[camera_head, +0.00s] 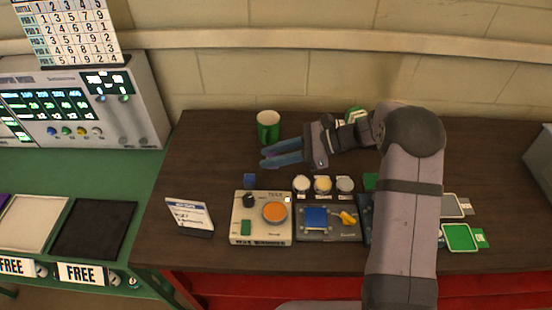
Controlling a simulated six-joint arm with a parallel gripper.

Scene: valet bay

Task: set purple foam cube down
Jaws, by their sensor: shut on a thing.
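My gripper (266,157) reaches in from the right, low over the dark wooden table, with its two blue-grey fingers pointing left. A small patch of the purple foam cube (270,154) shows between the fingertips, and the fingers are shut on it. The fingers hide most of the cube. I cannot tell whether the cube touches the table.
A green cup (268,133) stands just behind the fingertips. A small blue cube (249,181) and three round pots (323,184) are nearer the front. A device with an orange disc (274,212) and a card stand (190,217) are at the front. The table's left part is clear.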

